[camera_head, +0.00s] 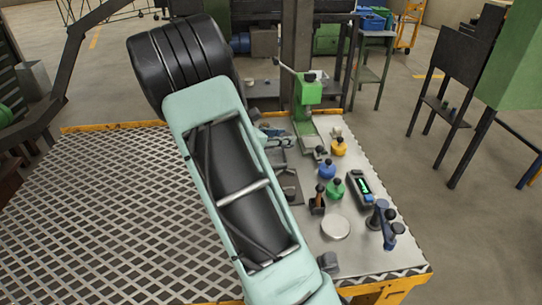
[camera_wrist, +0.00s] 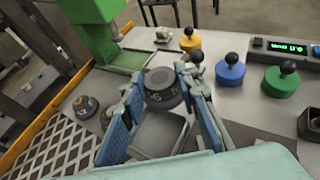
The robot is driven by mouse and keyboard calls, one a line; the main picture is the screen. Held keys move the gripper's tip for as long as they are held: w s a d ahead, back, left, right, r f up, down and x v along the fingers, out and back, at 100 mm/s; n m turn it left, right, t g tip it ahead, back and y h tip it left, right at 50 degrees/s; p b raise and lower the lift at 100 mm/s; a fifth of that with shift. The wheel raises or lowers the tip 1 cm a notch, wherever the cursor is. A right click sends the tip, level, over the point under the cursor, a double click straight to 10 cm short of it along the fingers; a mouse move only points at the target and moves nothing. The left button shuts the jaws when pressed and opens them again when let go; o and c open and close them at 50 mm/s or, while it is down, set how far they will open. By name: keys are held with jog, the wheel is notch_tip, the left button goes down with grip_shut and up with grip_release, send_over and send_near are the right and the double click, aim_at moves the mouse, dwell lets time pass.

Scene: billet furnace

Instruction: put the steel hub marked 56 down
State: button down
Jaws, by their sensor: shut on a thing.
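My gripper (camera_wrist: 163,92) has its blue fingers on both sides of a dark round steel hub (camera_wrist: 161,80) with a paler flat top. The number on its side looks like 56 but is small. The hub appears roughly upright. A square, dark-rimmed tray or plate (camera_wrist: 158,132) shows just below it in the wrist view; I cannot tell how much gap lies between them. In the head view my gripper (camera_head: 277,143) is over the bench near the dark square plate (camera_head: 291,188). The hub cannot be made out clearly there.
A second hub (camera_wrist: 86,106) sits at left near the bench's mesh part. A green press (camera_head: 308,95) stands behind. Yellow (camera_head: 339,147), blue (camera_head: 327,169) and green (camera_head: 335,189) knobbed pieces, a display box (camera_head: 361,190) and a pale disc (camera_head: 335,226) occupy the right side.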

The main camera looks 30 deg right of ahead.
jog(key=w+f, duration=0.1)
jog(key=a+f, duration=0.1)
jog(key=w+a+f, duration=0.1)
jog(key=f, duration=0.1)
jog(key=shift+w+f, duration=0.1)
jog(key=shift+w, duration=0.2)
jog(key=shift+w+a+f+b, duration=0.1)
jog(key=shift+f+b, duration=0.2)
jog(key=shift+f, duration=0.6)
jog(key=shift+w+a+f+b, duration=0.1)
jog(key=shift+f+b, duration=0.15)
jog(key=shift+f, duration=0.6)
jog(key=shift+f, duration=0.1)
jog(key=c, duration=1.9)
grip_release()
jog(key=shift+f, duration=0.1)
jog(key=shift+c, duration=0.2)
jog(key=shift+o, duration=0.9)
jog(key=shift+a+r, duration=0.1)
jog(key=shift+r, duration=0.2)
jog(key=p+v, duration=0.1)
jog(key=v, duration=1)
jog(key=shift+s+a, duration=0.15)
jog(key=shift+a, duration=0.2)
